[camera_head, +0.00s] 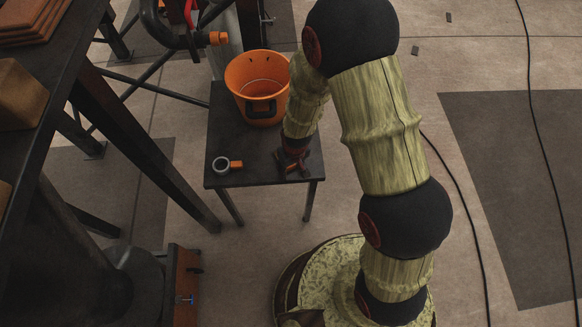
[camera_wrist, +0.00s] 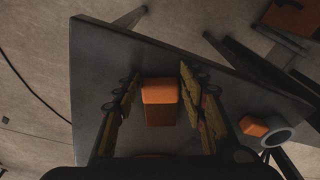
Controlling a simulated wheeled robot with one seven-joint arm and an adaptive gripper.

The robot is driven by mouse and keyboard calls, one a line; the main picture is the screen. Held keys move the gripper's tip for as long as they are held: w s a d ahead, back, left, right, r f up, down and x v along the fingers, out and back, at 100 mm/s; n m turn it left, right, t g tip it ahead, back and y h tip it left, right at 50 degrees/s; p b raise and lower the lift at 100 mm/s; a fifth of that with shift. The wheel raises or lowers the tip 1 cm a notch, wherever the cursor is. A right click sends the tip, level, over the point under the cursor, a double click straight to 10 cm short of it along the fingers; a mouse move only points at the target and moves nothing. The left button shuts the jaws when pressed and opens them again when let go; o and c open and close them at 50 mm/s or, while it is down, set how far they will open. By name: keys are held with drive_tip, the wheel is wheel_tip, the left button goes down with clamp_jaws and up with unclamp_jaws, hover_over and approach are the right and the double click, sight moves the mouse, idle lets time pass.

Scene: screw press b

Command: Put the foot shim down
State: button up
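The foot shim appears to be the orange block (camera_wrist: 160,102) in the wrist view. It is over the dark tabletop, between the two fingers of my gripper (camera_wrist: 160,92). The fingers stand apart, with a narrow gap showing on each side of the block, so my gripper looks open around it. The block seems to rest on the small dark table (camera_head: 232,143), though its underside is hidden.
An orange bucket (camera_head: 258,85) stands at the back of the table. A grey ring with an orange tab (camera_head: 222,165) lies at the front left; it also shows in the wrist view (camera_wrist: 275,135). A large dark bench (camera_head: 60,80) is at left. Cables cross the floor at right.

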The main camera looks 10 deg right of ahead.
drive_tip(key=o, duration=0.3)
drive_tip(key=shift+r, duration=0.1)
wheel_tip(320, 180, up, 12)
drive_tip(key=s+p, duration=0.1)
drive_tip(key=p, duration=0.4)
drive_tip(key=shift+s+d+r, duration=0.15)
drive_tip(key=shift+s+d, duration=0.05)
drive_tip(key=shift+d, duration=0.1)
drive_tip(key=s+d+r+m+t, duration=0.1)
drive_tip(key=d+r, duration=0.2)
drive_tip(key=r, duration=0.6)
drive_tip(key=s+d+r+m+t, duration=0.1)
drive_tip(key=d+r, duration=0.2)
drive_tip(key=r, duration=0.7)
drive_tip(key=s+d+r+m+t, duration=0.1)
drive_tip(key=s+d+r, duration=0.2)
drive_tip(key=s+r, duration=0.3)
drive_tip(key=s+d+r+m+t, duration=0.1)
drive_tip(key=s+d+r, duration=0.2)
drive_tip(key=s+r, duration=0.4)
drive_tip(key=shift+d+r, duration=0.4)
drive_tip(key=shift+r, duration=0.55)
drive_tip(key=shift+c, duration=1)
